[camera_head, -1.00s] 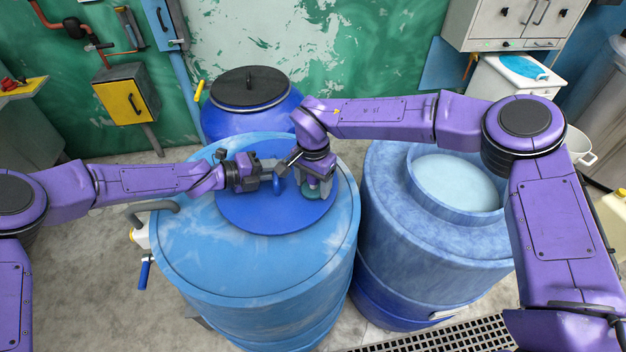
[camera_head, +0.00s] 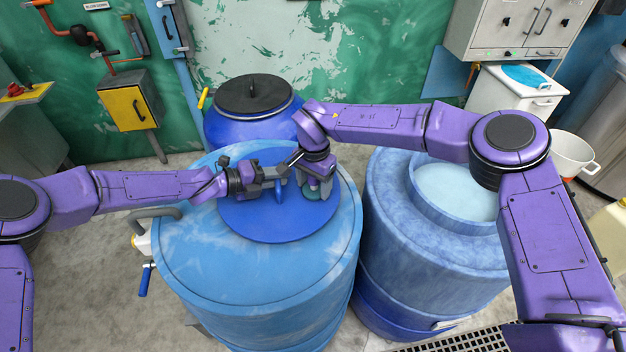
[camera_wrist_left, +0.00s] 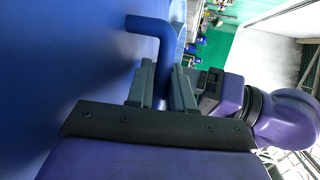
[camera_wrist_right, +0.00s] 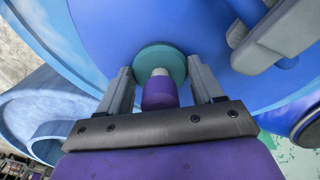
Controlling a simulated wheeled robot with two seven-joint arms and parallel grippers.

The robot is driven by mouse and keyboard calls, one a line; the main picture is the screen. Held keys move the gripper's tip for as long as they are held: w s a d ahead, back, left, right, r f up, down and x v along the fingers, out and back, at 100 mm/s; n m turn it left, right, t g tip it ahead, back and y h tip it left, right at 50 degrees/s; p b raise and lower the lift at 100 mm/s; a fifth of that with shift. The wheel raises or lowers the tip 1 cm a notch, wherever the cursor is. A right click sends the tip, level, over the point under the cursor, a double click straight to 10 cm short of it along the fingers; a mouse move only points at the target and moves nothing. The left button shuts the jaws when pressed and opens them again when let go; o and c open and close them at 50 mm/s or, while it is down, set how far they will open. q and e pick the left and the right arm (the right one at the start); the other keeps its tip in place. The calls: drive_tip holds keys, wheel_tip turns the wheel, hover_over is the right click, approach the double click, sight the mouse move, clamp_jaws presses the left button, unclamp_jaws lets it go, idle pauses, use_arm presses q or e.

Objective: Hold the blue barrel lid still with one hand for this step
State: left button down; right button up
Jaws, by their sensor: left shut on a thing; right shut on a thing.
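The round blue lid (camera_head: 262,226) lies on top of the large light-blue barrel (camera_head: 215,275) in the head view. My left gripper (camera_head: 284,174) is shut on the lid's bent blue handle (camera_head: 280,205). In the left wrist view the handle (camera_wrist_left: 150,26) passes between the fingers (camera_wrist_left: 165,75). My right gripper (camera_head: 319,190) is above the lid's right side, close beside the left one. In the right wrist view its fingers (camera_wrist_right: 162,82) are shut on a teal disc (camera_wrist_right: 156,58) with a purple stem (camera_wrist_right: 159,94). Whether the disc touches the lid is unclear.
A second blue barrel (camera_head: 395,245) with an open, pale-filled top stands close on the right. A darker blue barrel with a black lid (camera_head: 250,98) stands behind. A pipe and valve with a blue handle (camera_head: 145,281) project at the left. A floor grate (camera_head: 465,342) lies in front.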

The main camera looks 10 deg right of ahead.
drive_tip(key=shift+s+f, duration=0.15)
drive_tip(key=shift+s, duration=1.25)
drive_tip(key=shift+w+r, duration=0.1)
drive_tip(key=shift+r, duration=2.5)
use_arm(q)
drive_tip(key=c, duration=0.9)
unclamp_jaws()
drive_tip(key=v, duration=1.1)
drive_tip(key=shift+a+r, duration=0.1)
drive_tip(key=shift+r, duration=0.05)
drive_tip(key=shift+s+a+r, duration=0.15)
drive_tip(key=shift+s+a, duration=0.05)
drive_tip(key=shift+a, duration=0.15)
